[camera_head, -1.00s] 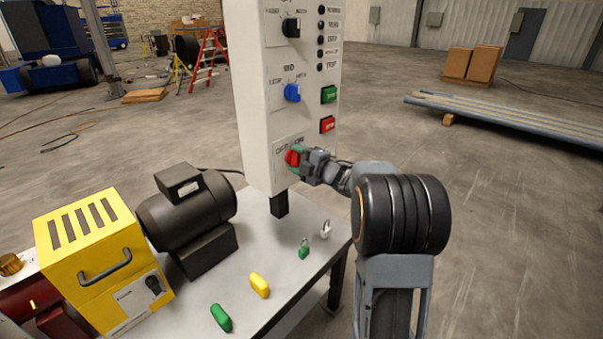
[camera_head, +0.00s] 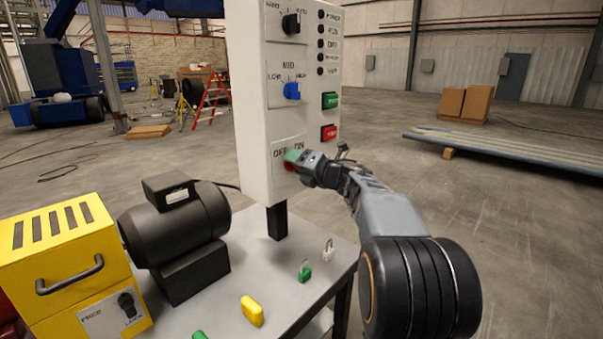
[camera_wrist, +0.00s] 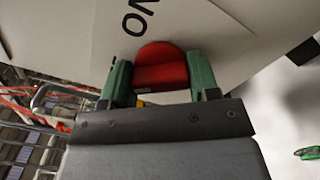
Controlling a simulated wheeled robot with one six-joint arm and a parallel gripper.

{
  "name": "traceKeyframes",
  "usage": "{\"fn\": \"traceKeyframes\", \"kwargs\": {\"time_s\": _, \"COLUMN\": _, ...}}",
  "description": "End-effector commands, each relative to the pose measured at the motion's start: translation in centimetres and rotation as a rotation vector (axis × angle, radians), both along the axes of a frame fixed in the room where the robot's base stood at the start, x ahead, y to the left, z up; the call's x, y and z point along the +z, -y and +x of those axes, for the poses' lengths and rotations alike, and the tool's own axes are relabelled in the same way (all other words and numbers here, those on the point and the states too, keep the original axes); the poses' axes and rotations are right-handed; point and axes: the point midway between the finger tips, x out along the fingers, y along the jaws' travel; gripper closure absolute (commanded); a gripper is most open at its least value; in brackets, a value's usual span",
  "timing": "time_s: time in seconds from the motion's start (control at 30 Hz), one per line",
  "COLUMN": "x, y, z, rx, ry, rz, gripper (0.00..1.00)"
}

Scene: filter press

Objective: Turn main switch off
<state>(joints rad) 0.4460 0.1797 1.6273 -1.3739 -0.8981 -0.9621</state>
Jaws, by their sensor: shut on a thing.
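The main switch is a red knob (camera_head: 289,167) low on the front of the white control panel (camera_head: 262,120), under the labels OFF and ON. In the wrist view the red knob (camera_wrist: 162,66) sits between the two green fingers, with the letters ON beside it. My gripper (camera_head: 293,158) is shut on the knob, and it shows in the wrist view too (camera_wrist: 160,84). In the head view a green finger covers part of the knob, so its exact pointing is hard to read.
Above are a blue selector (camera_head: 292,91), a black selector (camera_head: 291,24), a green button (camera_head: 330,101) and a red button (camera_head: 329,132). On the table stand a black motor (camera_head: 178,225), a yellow box (camera_head: 75,265) and small padlocks (camera_head: 304,271).

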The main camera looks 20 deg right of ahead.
Motion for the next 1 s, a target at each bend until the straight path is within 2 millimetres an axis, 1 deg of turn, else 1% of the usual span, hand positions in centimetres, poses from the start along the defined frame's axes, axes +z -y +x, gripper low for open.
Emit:
{"fn": "traceKeyframes", "kwargs": {"time_s": 0.03, "x": -0.49, "y": -0.22, "z": 0.0, "rx": 0.007, "ry": 0.008, "rz": -0.024, "gripper": 0.68}}
{"fn": "traceKeyframes", "kwargs": {"time_s": 0.33, "x": -0.44, "y": -0.2, "z": 0.01, "rx": 0.007, "ry": 0.046, "rz": -0.114, "gripper": 0.68}}
{"fn": "traceKeyframes", "kwargs": {"time_s": 0.9, "x": -0.56, "y": -0.15, "z": 0.04, "rx": 0.006, "ry": 0.052, "rz": -0.136, "gripper": 0.68}}
{"fn": "traceKeyframes", "kwargs": {"time_s": 0.93, "x": -0.58, "y": -0.14, "z": 0.05, "rx": 0.006, "ry": 0.052, "rz": -0.135, "gripper": 0.42}}
{"fn": "traceKeyframes", "kwargs": {"time_s": 1.0, "x": -0.55, "y": -0.1, "z": 0.04, "rx": 0.005, "ry": 0.051, "rz": -0.135, "gripper": 0.35}}
